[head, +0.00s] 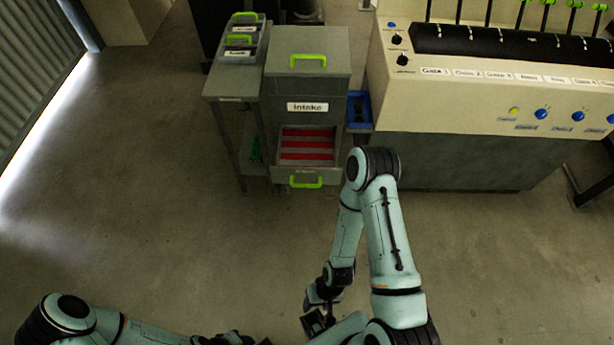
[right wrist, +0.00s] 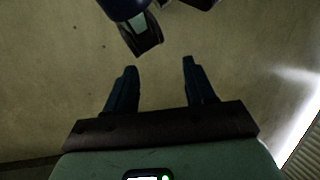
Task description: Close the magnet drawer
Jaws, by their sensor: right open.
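The magnet drawer (head: 308,163) is pulled open low on the front of the grey Intake cabinet (head: 306,88). It shows red bars inside and a green handle (head: 306,181) on its front. My right gripper (head: 317,320) is at the bottom of the head view, well in front of the drawer and not touching it. In the right wrist view, my right gripper (right wrist: 159,68) is open, with two dark fingers apart and nothing between them. My left arm comes in at the bottom left, but its gripper is not clearly seen.
A grey side table (head: 233,85) with small green-handled bins stands left of the cabinet. A large beige machine (head: 480,95) with knobs stands on the right, with a blue bin (head: 359,108) beside it. The floor (head: 180,220) in front is clear.

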